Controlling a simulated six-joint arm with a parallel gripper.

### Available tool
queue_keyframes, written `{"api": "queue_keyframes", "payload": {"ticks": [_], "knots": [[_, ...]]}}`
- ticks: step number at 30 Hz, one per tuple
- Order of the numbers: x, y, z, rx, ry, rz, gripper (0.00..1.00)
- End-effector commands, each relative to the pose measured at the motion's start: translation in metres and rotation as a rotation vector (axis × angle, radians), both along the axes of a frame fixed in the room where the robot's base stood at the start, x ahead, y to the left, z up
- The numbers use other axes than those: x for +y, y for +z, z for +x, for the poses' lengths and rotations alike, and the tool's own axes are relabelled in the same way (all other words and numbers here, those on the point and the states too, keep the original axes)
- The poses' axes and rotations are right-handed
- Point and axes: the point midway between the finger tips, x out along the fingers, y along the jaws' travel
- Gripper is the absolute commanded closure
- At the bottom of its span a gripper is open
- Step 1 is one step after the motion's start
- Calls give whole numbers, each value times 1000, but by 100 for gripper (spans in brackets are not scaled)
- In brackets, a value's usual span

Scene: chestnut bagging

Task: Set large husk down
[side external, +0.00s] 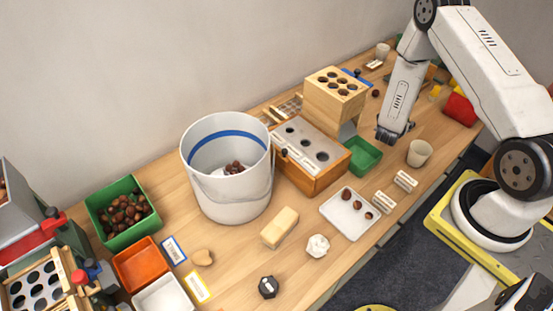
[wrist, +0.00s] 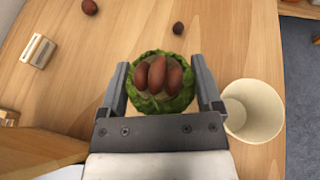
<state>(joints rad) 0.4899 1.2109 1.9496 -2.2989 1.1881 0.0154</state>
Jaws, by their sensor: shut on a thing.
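The large husk (wrist: 146,103) is a green, bumpy open shell with several brown chestnuts (wrist: 158,75) in it, seen in the wrist view. My gripper (wrist: 160,82) is shut on it, with one grey finger on each side. In the side view my gripper (side external: 393,134) points down, low over the table between the green tray and the beige cup. The husk cannot be made out there, and whether it touches the table is not clear.
A beige cup (wrist: 253,110) stands close to the right finger; it also shows in the side view (side external: 419,153). A green tray (side external: 363,157) is left of my gripper. Loose chestnuts (wrist: 178,28) and a small pale block (wrist: 38,50) lie beyond, with bare wood between.

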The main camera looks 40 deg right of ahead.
Motion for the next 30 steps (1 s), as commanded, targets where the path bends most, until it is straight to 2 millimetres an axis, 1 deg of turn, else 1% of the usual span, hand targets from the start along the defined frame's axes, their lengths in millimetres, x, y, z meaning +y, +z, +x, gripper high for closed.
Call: {"api": "queue_keyframes", "payload": {"ticks": [11,17,23,30], "knots": [[1,-3,3,0,28,-1,76],[1,-8,3,0,28,0,76],[1,-20,3,1,27,0,76],[1,-40,3,0,27,0,76]]}}
